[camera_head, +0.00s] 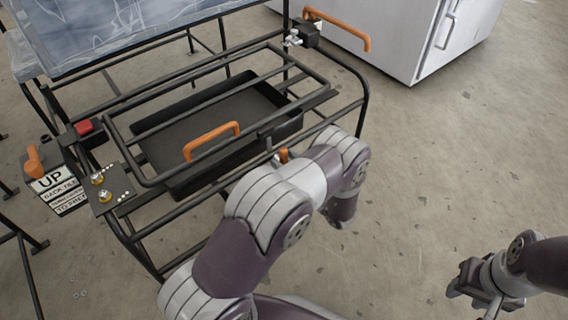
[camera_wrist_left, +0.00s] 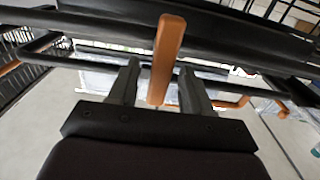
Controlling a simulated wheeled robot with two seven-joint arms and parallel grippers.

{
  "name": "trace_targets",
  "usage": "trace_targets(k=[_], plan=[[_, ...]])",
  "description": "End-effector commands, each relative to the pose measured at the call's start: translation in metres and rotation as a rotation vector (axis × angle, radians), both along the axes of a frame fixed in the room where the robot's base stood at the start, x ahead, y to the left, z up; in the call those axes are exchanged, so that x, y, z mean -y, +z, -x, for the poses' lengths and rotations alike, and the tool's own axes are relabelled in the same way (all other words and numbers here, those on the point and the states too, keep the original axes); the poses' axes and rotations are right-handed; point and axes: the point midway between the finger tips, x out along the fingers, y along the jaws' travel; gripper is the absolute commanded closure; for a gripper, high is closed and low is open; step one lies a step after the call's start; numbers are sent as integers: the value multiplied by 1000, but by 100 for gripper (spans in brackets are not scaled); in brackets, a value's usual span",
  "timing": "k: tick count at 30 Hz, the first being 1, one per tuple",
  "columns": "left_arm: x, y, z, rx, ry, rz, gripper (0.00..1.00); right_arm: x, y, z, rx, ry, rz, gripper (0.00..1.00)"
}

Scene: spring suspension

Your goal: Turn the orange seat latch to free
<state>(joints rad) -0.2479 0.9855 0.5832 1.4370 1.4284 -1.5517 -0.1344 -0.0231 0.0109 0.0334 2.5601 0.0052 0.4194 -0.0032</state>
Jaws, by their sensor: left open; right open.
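An orange latch lever (camera_wrist_left: 167,50) stands upright in the left wrist view, in front of a dark frame bar. In the head view a small orange piece (camera_head: 283,156), seemingly this lever, shows at the frame's near right edge, mostly hidden by my left arm. My left gripper (camera_wrist_left: 160,67) is open, with one finger on each side of the lever in the picture; I cannot tell whether they touch it. In the head view my own arm hides this gripper. My right gripper (camera_head: 478,290) is open and empty at the lower right, away from the frame.
The black tube frame (camera_head: 362,95) holds a dark tray (camera_head: 215,120) and an orange loop handle (camera_head: 211,138). A sign (camera_head: 62,195) stands at left. The right floor is clear.

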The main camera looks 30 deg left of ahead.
Motion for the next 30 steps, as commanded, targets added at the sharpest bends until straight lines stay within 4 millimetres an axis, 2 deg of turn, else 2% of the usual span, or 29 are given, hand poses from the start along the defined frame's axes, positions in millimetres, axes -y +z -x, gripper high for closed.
trace_targets(k=[4,12,13,17,18,30], plan=[[-11,-1,-4,1,1,0,51,0,-6,0,0,0,0,57],[-12,1,-5,0,-1,0,51,0,-6,0,0,0,0,57],[-12,1,-5,0,-1,0,54,0,-6,0,0,0,0,57],[-12,1,-5,0,-1,0,97,0,-6,0,0,0,0,57],[-12,0,-5,0,-1,0,100,0,-6,0,0,0,0,57],[-11,2,-6,-65,-1,-26,100,0,2,0,0,0,0,57]])
